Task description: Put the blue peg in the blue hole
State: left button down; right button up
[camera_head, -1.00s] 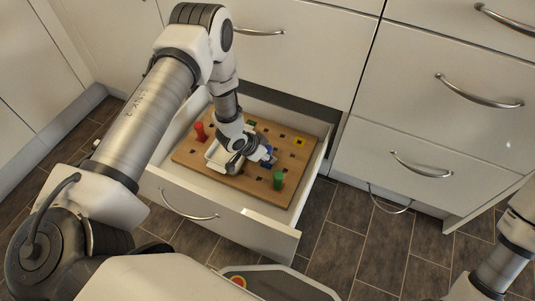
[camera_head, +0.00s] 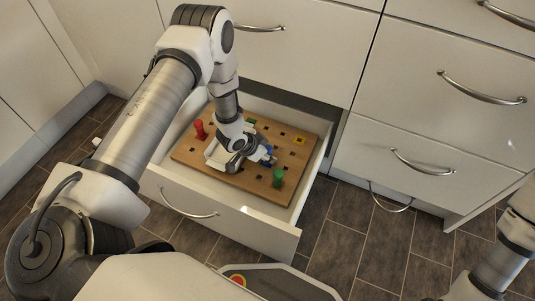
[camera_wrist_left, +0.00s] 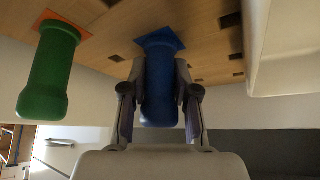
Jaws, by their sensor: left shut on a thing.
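The blue peg (camera_wrist_left: 159,88) is between the two fingers of my left gripper (camera_wrist_left: 160,95), which is shut on it. The peg's far end meets the blue square (camera_wrist_left: 160,39) on the wooden board; I cannot tell how deep it sits in a hole. In the head view my left gripper (camera_head: 262,159) is low over the board (camera_head: 225,177), and only a bit of blue (camera_head: 269,155) shows beside it. My right gripper is out of view.
The board lies in an open white drawer (camera_head: 250,224). A green peg (camera_head: 278,177) stands near the gripper, on an orange square (camera_wrist_left: 67,26). A red peg (camera_head: 200,130) stands at the left. A yellow square (camera_head: 299,141) is at the right.

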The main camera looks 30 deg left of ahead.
pick_arm(q)
jog(key=shift+f, duration=0.1)
jog(key=c, duration=0.8)
grip_release()
jog(key=v, duration=1.2)
